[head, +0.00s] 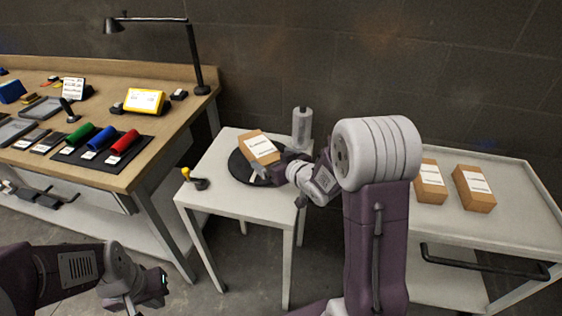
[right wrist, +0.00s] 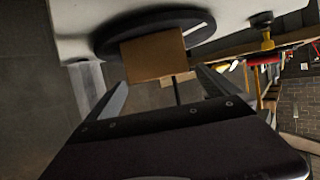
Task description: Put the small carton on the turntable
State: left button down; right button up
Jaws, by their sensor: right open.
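A small brown carton with a white label (head: 259,147) is at the black round turntable (head: 239,168) on the small white table. It looks tilted in the head view, and my arm hides part of its lower edge. In the right wrist view the carton (right wrist: 153,57) is in front of the dark disc (right wrist: 112,40), just beyond the fingertips. My right gripper (head: 266,175) is open beside the carton; its two spread fingers also show in the right wrist view (right wrist: 161,80). My left gripper (head: 148,298) hangs low at the lower left, away from the carton.
Two similar cartons (head: 430,183) (head: 474,188) stand on the grey cart (head: 520,200) at right. A wooden workbench (head: 165,155) with tools is at left.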

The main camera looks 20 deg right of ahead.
jog(key=v, duration=0.6)
jog(key=shift+s+p, duration=0.25)
jog(key=shift+p, duration=0.15)
jog(key=shift+r, duration=0.15)
jog(key=a+r+n+y, duration=0.1)
jog(key=a+r, duration=0.1)
jog(key=a, duration=0.4)
jog(key=s+f+g+h, duration=0.1)
jog(key=s+f+g, duration=0.1)
jog(key=s+d+f+m+g+h, duration=0.1)
jog(key=s+f, duration=0.1)
jog(key=f, duration=0.1)
jog(key=s+d+f+m+g+h, duration=0.1)
jog(key=s+f+g, duration=0.1)
jog(key=s+f, duration=0.1)
jog(key=shift+s+d+g, duration=0.1)
jog(key=shift+g, duration=0.2)
jog(key=s+f+m+g, duration=0.2)
jog(key=s+f+g, duration=0.35)
jog(key=s, duration=0.55)
notch_tip(320, 180, up, 13)
jog(key=s+g+p, duration=0.1)
jog(key=s+p, duration=0.1)
jog(key=p, duration=1)
jog(key=shift+d+n+p, duration=0.15)
jog(key=shift+n+p, duration=0.15)
